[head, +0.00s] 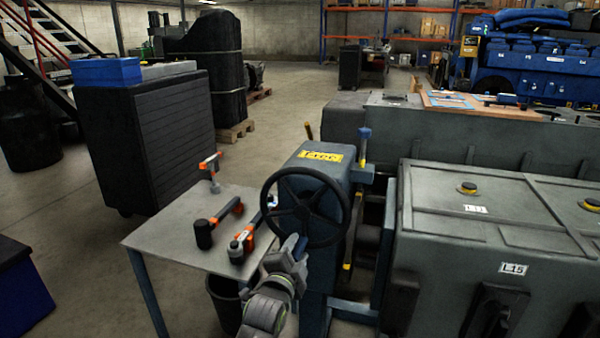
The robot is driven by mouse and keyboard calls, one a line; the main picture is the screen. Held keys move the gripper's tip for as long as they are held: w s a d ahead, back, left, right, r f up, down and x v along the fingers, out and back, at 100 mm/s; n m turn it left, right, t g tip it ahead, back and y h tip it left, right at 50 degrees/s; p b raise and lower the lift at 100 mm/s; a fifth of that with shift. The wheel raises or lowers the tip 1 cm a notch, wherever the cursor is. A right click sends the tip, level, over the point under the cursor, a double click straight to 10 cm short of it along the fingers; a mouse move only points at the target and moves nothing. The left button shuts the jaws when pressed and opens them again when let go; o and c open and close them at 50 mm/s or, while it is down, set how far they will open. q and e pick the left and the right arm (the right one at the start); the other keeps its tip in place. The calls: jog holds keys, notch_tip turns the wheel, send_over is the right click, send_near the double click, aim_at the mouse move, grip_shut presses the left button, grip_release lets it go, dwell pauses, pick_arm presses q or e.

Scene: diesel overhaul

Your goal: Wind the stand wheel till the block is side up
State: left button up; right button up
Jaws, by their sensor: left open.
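The stand wheel (303,209) is a black spoked handwheel on the near face of the blue-grey stand (318,172), which has a yellow label on top. My left gripper (293,244) is open at the wheel's lower left rim, and the arm comes up from below. I cannot tell whether its fingers touch the rim. A large grey body (480,205) with white labels and yellow-ringed caps is right of the stand. Another long grey body (450,133) lies behind it. I cannot tell for sure which is the block. My right gripper is out of view.
A small metal table (170,235) left of the wheel holds several orange-and-black tools (242,244). A dark bin (226,298) stands under it. A black cabinet (150,140) with a blue box (106,71) stands behind. Open floor lies at the left and centre back.

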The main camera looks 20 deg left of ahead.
pick_arm(q)
jog(key=shift+s+p, duration=0.25)
jog(key=shift+p, duration=0.15)
jog(key=s+p, duration=0.3)
jog(key=s, duration=0.3)
jog(key=shift+s+p, duration=0.25)
jog(key=shift+p, duration=0.1)
jog(key=shift+a, duration=0.1)
